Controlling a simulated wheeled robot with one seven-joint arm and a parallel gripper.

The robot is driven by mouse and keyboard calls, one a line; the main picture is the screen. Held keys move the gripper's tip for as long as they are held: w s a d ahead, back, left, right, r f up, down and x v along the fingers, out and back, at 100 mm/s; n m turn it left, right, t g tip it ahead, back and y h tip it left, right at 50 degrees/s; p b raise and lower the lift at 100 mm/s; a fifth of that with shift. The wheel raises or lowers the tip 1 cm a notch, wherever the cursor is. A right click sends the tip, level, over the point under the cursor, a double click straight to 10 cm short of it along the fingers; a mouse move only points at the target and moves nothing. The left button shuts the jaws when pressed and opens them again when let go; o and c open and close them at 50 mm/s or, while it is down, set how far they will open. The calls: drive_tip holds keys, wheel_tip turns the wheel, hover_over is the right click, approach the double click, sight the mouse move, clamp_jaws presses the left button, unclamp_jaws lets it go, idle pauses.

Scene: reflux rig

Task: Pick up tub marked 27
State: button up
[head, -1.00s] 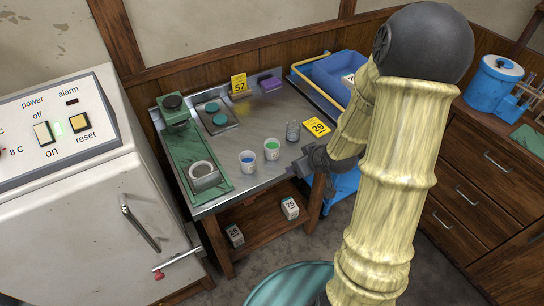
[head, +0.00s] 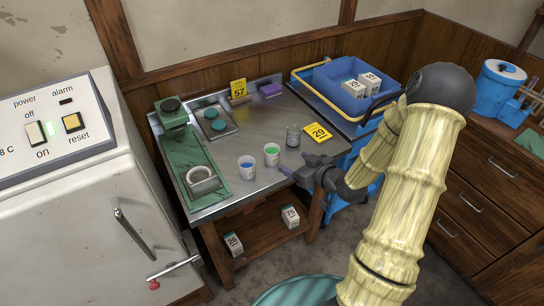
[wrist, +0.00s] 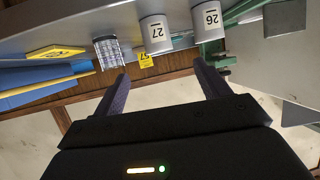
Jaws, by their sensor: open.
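The tub marked 27 (wrist: 155,35) is a white tub whose number shows upside down in the wrist view. By its place between the glass beaker and the tub marked 26, it is the tub with green contents (head: 272,155) in the head view. It stands upright on the metal table (head: 262,185), near the front edge. My gripper (head: 287,171) is just in front and to the right of it, open and empty. In the wrist view the tub lies ahead, roughly between the fingertips (wrist: 161,74), with a gap.
The tub marked 26 (wrist: 207,20), with blue contents (head: 247,166), stands close by on the left. A glass beaker (head: 293,135) and yellow card 29 (head: 317,132) are to the right. A green stand (head: 195,160) is at left, a blue bin (head: 350,92) behind right.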

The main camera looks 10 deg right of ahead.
sight(276, 154)
drive_tip(key=x, duration=0.9)
drive_tip(key=shift+p, duration=0.4)
drive_tip(key=shift+w+a+f, duration=0.2)
drive_tip(key=shift+w+f, duration=0.05)
drive_tip(key=shift+w, duration=0.15)
drive_tip(key=shift+d+p+x, duration=0.2)
drive_tip(key=shift+p+x, duration=0.35)
drive_tip(key=shift+x, duration=2.1)
drive_tip(key=shift+f, duration=0.1)
drive_tip(key=c, duration=1.1)
drive_tip(key=shift+r, duration=5)
